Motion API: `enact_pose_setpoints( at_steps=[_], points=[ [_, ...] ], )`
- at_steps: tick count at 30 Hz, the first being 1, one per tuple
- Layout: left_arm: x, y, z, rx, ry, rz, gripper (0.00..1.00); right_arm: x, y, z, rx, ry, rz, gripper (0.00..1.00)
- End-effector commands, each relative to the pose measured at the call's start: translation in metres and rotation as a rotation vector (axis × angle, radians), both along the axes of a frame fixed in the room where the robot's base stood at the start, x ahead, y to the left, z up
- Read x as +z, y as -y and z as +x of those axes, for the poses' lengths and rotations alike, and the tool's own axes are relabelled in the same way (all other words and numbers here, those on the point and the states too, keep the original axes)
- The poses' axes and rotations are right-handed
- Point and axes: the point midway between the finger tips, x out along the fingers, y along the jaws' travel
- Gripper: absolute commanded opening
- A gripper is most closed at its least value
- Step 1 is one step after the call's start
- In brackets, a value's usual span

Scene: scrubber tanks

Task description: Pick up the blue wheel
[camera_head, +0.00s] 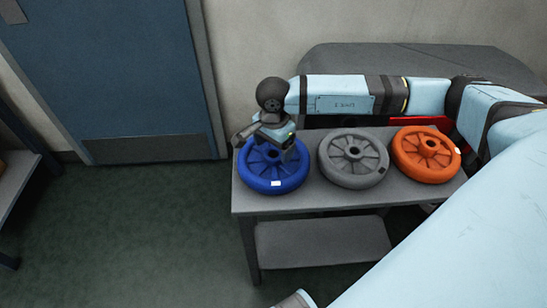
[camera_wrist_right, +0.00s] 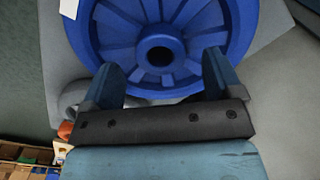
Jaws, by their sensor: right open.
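The blue wheel (camera_head: 260,174) lies flat at the left end of the grey table (camera_head: 330,200), with a small white label on its front rim. My right gripper (camera_head: 277,148) is directly above it, pointing down and covering its hub and back part in the head view. In the right wrist view the wheel (camera_wrist_right: 158,18) fills the top, with its dark centre hole between the two fingertips. The right gripper (camera_wrist_right: 160,72) is open, with nothing between its fingers. I cannot tell whether the fingertips touch the wheel. My left gripper is not in view.
A grey wheel (camera_head: 352,160) lies close to the right of the blue one, and an orange wheel (camera_head: 426,155) lies farther right. A lower shelf (camera_head: 320,242) is under the table. Open green floor (camera_head: 140,230) lies to the left, before a blue door (camera_head: 110,70).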

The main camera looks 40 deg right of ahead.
Motion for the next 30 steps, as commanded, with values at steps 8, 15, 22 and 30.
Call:
enact_pose_setpoints(
  at_steps=[8,15,22,30],
  points=[
    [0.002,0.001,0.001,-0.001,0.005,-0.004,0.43,-0.019,0.0,0.0,0.001,0.002,0.001,0.85],
    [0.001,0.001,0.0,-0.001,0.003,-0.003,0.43,-0.019,0.0,0.0,0.0,0.002,0.001,0.51],
    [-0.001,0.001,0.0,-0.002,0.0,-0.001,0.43,-0.018,0.0,0.001,0.0,0.004,0.002,0.05],
    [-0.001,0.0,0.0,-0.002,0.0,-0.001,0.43,-0.016,0.0,0.001,0.0,0.004,0.002,0.04]
  ],
)
